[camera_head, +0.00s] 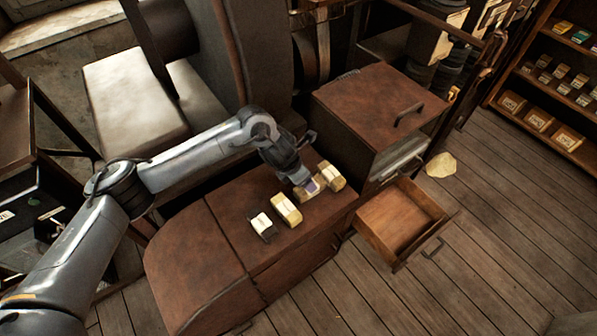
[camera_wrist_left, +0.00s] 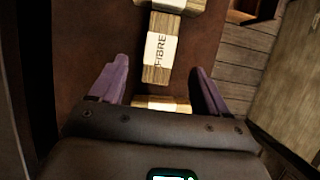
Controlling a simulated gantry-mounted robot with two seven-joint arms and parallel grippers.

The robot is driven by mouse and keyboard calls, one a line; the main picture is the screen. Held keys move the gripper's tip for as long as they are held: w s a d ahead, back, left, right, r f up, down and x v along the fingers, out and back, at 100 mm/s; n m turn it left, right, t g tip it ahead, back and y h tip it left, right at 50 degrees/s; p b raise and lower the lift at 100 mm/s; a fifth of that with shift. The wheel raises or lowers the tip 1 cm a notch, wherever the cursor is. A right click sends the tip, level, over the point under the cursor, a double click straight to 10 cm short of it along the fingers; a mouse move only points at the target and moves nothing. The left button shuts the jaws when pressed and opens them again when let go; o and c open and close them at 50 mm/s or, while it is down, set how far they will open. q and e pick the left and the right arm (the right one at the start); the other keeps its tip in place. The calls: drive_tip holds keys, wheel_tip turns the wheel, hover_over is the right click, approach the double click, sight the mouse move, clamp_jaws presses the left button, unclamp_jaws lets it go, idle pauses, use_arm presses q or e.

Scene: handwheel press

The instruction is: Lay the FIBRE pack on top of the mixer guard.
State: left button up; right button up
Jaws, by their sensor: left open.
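The FIBRE pack (camera_wrist_left: 158,58) is a tan block with a white label in the left wrist view, lying on the brown cabinet top. My left gripper (camera_wrist_left: 158,82) is open, its purple fingers to either side and a little short of the pack. The pack is not held. In the head view the gripper (camera_head: 312,186) is low over a yellowish pack (camera_head: 306,194), probably the FIBRE one; its label is unreadable there. I cannot tell for sure which surface is the mixer guard. My right gripper is not in view.
Other packs lie close by: one just behind (camera_head: 333,177), a yellow one (camera_head: 286,210) and a pale one (camera_head: 261,226) nearer. An open, empty drawer (camera_head: 376,216) juts out to the right. A taller brown cabinet (camera_head: 375,98) stands behind.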

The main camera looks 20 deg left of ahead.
use_arm(q)
drive_tip(key=s+d+n+t+h, duration=0.2)
drive_tip(key=s+d+n, duration=0.4)
drive_tip(key=d+n, duration=0.15)
drive_tip(key=s+d+n+t+h, duration=0.1)
drive_tip(key=s+d+n+t, duration=0.1)
drive_tip(key=s+d+n, duration=0.45)
drive_tip(key=s+a+f+n+g+y, duration=0.2)
drive_tip(key=s+a+n, duration=0.6)
drive_tip(key=n, duration=0.5)
drive_tip(key=s+a+f+n+g+y, duration=0.2)
drive_tip(key=s+a+n, duration=0.6)
drive_tip(key=s+n, duration=0.4)
drive_tip(key=shift+s+n+y, duration=0.15)
drive_tip(key=shift+n+y, duration=0.35)
drive_tip(key=shift+n, duration=0.1)
drive_tip(key=shift+f, duration=0.1)
